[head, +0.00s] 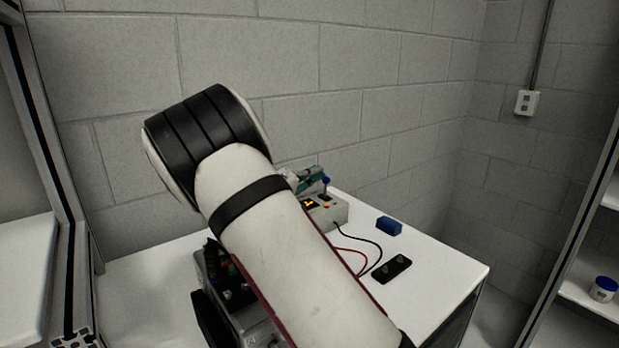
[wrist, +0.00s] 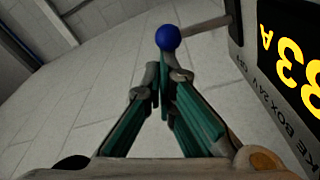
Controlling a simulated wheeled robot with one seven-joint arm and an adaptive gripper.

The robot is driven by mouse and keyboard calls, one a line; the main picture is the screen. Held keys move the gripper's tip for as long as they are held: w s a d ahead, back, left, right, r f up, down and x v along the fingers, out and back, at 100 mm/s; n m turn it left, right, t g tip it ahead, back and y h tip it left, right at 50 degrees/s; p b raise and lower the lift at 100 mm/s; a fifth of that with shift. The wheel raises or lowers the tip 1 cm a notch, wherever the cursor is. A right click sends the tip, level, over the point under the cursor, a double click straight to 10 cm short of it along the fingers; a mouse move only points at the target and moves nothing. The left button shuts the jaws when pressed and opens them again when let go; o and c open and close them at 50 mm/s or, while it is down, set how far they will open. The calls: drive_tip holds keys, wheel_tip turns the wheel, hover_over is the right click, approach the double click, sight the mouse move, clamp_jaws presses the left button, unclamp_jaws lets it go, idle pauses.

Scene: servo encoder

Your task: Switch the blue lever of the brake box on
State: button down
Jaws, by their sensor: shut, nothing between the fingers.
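The brake box (head: 335,211) is a pale box on the white bench, partly hidden behind my arm. In the wrist view the blue knob (wrist: 168,37) is on a grey stem that runs right to the box face (wrist: 292,105). My gripper (wrist: 163,75) has teal fingers closed together with nothing between them. Their tips appear close below the knob; I cannot tell whether they touch it. In the head view my gripper (head: 312,175) shows beside the knob, partly hidden by my arm.
Red and black cables (head: 362,240) run from the box across the bench. A blue block (head: 389,226) and a black plate (head: 391,268) lie to its right. A block wall (head: 390,110) stands close behind.

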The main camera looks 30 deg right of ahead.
drive_tip(key=shift+s+d+m, duration=0.1)
drive_tip(key=shift+s+m, duration=0.25)
drive_tip(key=shift+m, duration=0.35)
drive_tip(key=v, duration=1.2)
drive_tip(key=s+d+r+m+g+y+p, duration=0.1)
drive_tip(key=s+d+r+g+y+p, duration=0.2)
drive_tip(key=s, duration=0.7)
drive_tip(key=s+d+r+g+y+p, duration=0.1)
drive_tip(key=s+d+r+g+y, duration=0.25)
drive_tip(key=s, duration=0.55)
drive_tip(key=s+a+r+n+t+y+p, duration=0.1)
drive_tip(key=s+a+y, duration=0.4)
drive_tip(key=s, duration=0.7)
drive_tip(key=s+a+r+n+t+y+p, duration=0.2)
drive_tip(key=s+a+y, duration=0.4)
drive_tip(key=s, duration=0.6)
wheel_tip(320, 180, up, 2)
drive_tip(key=shift+s+t+p, duration=0.15)
drive_tip(key=shift+t+p, duration=0.7)
drive_tip(key=shift+p, duration=0.35)
